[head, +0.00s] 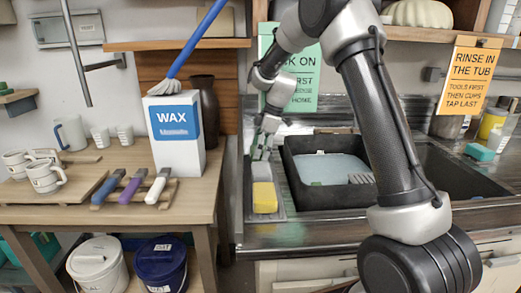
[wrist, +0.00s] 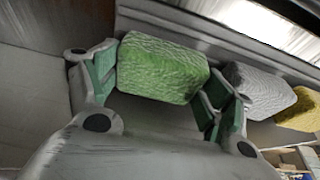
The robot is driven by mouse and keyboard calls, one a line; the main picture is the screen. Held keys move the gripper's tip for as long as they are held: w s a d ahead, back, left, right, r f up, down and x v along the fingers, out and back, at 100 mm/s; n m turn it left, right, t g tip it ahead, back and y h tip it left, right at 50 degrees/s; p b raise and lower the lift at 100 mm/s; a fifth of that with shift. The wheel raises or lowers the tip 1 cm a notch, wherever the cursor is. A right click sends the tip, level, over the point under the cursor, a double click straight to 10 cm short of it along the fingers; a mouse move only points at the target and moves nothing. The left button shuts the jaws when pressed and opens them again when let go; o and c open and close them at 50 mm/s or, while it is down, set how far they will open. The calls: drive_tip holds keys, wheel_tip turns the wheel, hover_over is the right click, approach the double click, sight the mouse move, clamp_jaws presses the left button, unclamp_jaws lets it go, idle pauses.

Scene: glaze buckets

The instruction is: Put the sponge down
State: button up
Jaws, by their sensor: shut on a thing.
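My gripper (head: 262,150) is over the far end of a narrow grey tray (head: 279,205) left of the tub. In the wrist view my gripper (wrist: 160,90) is shut on a green sponge (wrist: 162,68), one padded finger at each end. The green sponge is mostly hidden behind the fingers in the head view. A grey sponge (wrist: 258,90) and a yellow sponge (wrist: 302,110) lie in a row beside it. In the head view the grey one (head: 262,172) and the yellow one (head: 264,197) sit on the tray. I cannot tell whether the green sponge touches the tray.
A black tub (head: 330,198) with pale water stands right of the tray, close by. A wooden table (head: 120,215) at left holds a WAX box (head: 174,135), mugs (head: 45,177) and several handled tools (head: 132,187). A teal sponge (head: 480,152) lies beyond the sink at right.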

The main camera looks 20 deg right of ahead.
drive_tip(key=o, duration=1.1)
drive_tip(key=shift+f, duration=0.15)
drive_tip(key=shift+d+r, duration=0.1)
drive_tip(key=shift+r, duration=0.3)
drive_tip(key=v, duration=0.3)
drive_tip(key=shift+d, duration=0.1)
drive_tip(key=s+d, duration=0.2)
drive_tip(key=d, duration=0.9)
drive_tip(key=s+r+m+t+h, duration=0.1)
drive_tip(key=s+r+m, duration=0.3)
drive_tip(key=s+r, duration=0.3)
drive_tip(key=s+r+m+t+h, duration=0.1)
drive_tip(key=s+r+m, duration=0.3)
drive_tip(key=s, duration=0.6)
drive_tip(key=s+d+m+t+h, duration=0.1)
drive_tip(key=s+m, duration=0.6)
drive_tip(key=s, duration=1.2)
drive_tip(key=shift+s+d+r+m+t, duration=0.25)
drive_tip(key=shift+s+d+m+t, duration=0.15)
drive_tip(key=shift+d, duration=0.25)
